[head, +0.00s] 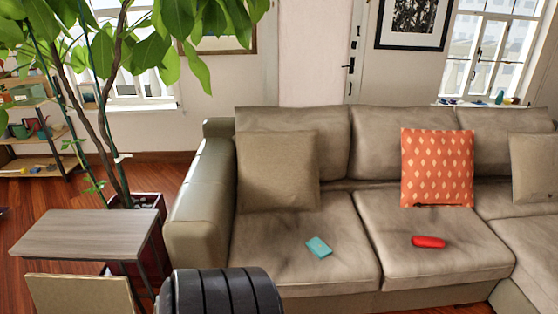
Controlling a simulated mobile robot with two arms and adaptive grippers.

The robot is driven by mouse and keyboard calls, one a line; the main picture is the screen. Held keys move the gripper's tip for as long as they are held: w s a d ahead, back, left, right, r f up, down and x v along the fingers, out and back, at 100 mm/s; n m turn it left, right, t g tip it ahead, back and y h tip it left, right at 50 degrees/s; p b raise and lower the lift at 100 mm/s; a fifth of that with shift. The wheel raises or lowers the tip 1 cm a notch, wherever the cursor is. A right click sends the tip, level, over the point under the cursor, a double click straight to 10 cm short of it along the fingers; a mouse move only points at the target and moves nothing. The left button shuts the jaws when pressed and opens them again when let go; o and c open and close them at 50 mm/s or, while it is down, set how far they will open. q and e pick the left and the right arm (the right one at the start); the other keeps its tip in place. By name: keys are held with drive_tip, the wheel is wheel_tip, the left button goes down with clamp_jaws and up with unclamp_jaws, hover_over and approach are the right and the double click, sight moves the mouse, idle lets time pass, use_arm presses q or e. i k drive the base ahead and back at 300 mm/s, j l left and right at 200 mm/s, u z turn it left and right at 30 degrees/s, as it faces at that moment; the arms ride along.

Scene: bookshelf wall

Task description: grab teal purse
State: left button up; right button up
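The teal purse (319,247) is a small, flat, rectangular item. It lies at a slant on the left seat cushion of the grey-brown leather sofa (285,266), towards the middle of that cushion. Nothing covers it. Neither of my grippers shows in the head view, so their position relative to the purse cannot be told.
A red item (428,241) lies on the cushion to the right. An orange pillow (437,168) and a beige pillow (278,171) lean on the backrest. A side table (85,232) and potted plant stand left. A dark ribbed object (222,292) is in front.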

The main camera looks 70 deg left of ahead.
sight(321, 249)
drive_tip(key=u, duration=1.9)
drive_tip(key=i+l+u, duration=0.15)
